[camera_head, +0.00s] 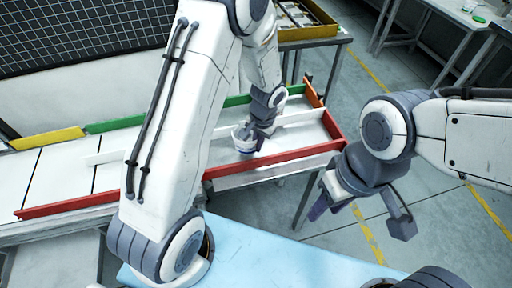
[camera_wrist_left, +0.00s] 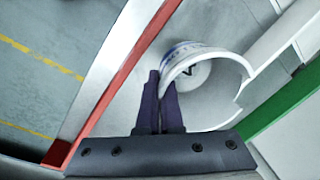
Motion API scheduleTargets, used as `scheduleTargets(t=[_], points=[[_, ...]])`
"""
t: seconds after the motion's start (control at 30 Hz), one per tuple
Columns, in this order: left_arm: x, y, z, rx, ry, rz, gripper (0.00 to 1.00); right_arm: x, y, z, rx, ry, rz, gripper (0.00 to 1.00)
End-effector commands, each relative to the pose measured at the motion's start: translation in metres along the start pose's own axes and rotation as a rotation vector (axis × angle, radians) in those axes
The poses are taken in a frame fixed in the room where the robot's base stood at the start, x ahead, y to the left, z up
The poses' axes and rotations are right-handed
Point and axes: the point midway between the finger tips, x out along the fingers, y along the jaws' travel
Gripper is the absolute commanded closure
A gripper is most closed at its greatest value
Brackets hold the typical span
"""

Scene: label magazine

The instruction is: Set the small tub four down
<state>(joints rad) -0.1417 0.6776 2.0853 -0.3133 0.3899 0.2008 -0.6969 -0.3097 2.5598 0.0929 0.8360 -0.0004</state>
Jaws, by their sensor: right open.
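The small white tub (camera_head: 244,143) with a blue band is in the right part of the railed track, between the front red rail and the white divider. In the left wrist view the open tub (camera_wrist_left: 205,72) shows its inside and a dark mark on its bottom. My left gripper (camera_wrist_left: 163,80) has its dark fingers close together at the tub's near wall, shut on the rim. In the head view the left gripper (camera_head: 252,133) is partly hidden at the tub. Whether the tub touches the track floor is unclear. My right gripper (camera_head: 330,204) is open and empty, right of the track.
The track has a red front rail (camera_head: 275,158), a green back rail (camera_head: 125,122), a yellow piece (camera_head: 47,138) and an orange end (camera_head: 313,91). A light blue surface (camera_head: 265,255) is in front. A yellow tray (camera_head: 305,30) stands behind. The track's left part is clear.

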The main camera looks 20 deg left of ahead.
Motion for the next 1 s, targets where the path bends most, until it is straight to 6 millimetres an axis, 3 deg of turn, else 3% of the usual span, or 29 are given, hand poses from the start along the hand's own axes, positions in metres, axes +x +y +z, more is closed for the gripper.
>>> scheduleTargets(t=[0.17, 0.43, 0.87, 0.93, 0.97, 1.0], points=[[0.009, -0.009, 0.000, -0.009, -0.001, 0.000, 1.00, 0.006, 0.000, 0.000, 0.000, 0.000, 0.000, 0.55], [0.046, -0.011, 0.004, -0.020, -0.003, 0.001, 1.00, 0.037, 0.003, 0.002, 0.000, 0.000, 0.000, 0.55], [0.051, -0.009, 0.004, -0.018, -0.002, 0.000, 1.00, 0.040, 0.003, 0.002, 0.000, 0.000, 0.000, 0.55], [0.049, -0.009, 0.003, -0.018, -0.002, 0.000, 0.75, 0.038, 0.003, 0.002, 0.000, 0.000, 0.000, 0.55], [0.049, -0.009, 0.003, -0.018, -0.002, 0.000, 0.67, 0.038, 0.003, 0.002, 0.000, 0.000, 0.000, 0.55], [0.049, -0.008, 0.003, -0.017, -0.001, 0.000, 0.67, 0.038, 0.003, 0.002, 0.000, 0.000, 0.000, 0.55]])
